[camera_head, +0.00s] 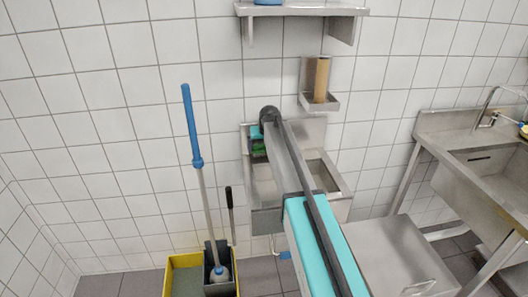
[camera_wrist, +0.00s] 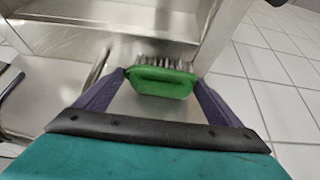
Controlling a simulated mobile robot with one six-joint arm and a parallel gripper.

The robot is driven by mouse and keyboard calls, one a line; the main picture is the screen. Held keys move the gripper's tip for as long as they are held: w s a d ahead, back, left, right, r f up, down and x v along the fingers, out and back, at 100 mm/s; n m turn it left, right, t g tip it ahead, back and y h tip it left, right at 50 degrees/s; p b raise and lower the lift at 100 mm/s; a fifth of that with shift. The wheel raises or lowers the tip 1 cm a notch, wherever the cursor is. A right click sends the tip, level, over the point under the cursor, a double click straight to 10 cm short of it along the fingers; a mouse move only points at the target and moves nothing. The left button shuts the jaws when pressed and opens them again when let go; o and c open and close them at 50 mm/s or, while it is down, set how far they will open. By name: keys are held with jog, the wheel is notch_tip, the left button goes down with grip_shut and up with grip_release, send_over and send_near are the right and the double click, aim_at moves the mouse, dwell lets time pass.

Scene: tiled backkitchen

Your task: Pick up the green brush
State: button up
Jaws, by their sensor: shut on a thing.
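The green brush (camera_wrist: 160,84) shows in the wrist view with its bristles pointing away from my gripper. It sits between the two purple fingers of my gripper (camera_wrist: 160,80), which are shut on it. In the head view a small part of the green brush (camera_head: 260,150) shows at the left end of the wall sink, beside my arm. My arm covers much of the sink there, and the fingers are hard to make out in that view.
A steel wall sink (camera_head: 331,186) lies under and around my arm. A dispenser (camera_head: 320,82) and a shelf (camera_head: 300,9) hang above. A yellow mop bucket (camera_head: 183,276) with a blue-handled mop (camera_head: 190,125) stands left. A larger sink (camera_head: 480,180) is at right.

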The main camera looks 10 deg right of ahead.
jog(key=shift+r+b, duration=0.3)
jog(key=shift+r, duration=0.45)
jog(key=s+d+b, duration=0.1)
jog(key=s, duration=0.7)
jog(key=s+d+r+b, duration=0.1)
jog(key=s+b, duration=0.1)
jog(key=s, duration=0.5)
jog(key=shift+s+d+r+b, duration=0.3)
jog(key=shift+s, duration=0.1)
jog(key=o, duration=0.4)
jog(key=shift+c, duration=1.1)
